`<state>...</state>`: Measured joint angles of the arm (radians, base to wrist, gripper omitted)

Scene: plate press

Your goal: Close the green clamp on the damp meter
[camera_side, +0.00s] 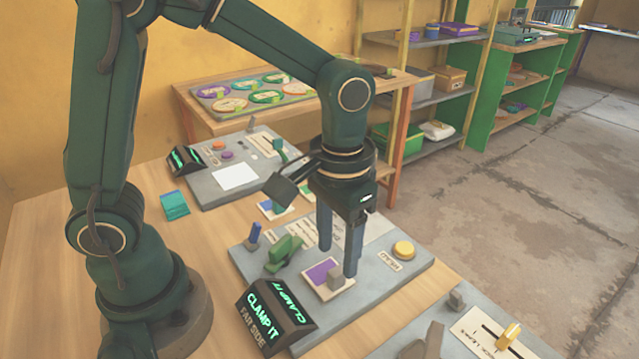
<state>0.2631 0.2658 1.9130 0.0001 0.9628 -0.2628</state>
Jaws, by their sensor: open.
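The green clamp (283,252) sits on the left part of a grey panel (405,280) on the wooden table. I take this panel to be the damp meter; its black display (272,318) reads "CLAMP IT" and "FAR SIDE". I cannot tell how far the clamp is open.
A blue peg (254,234) stands just behind the clamp, and a yellow button (403,249) is at the panel's right. Another grey panel with a yellow slider (508,336) lies front right. A panel with a second display (186,160) is behind. Bare table (190,235) shows at left.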

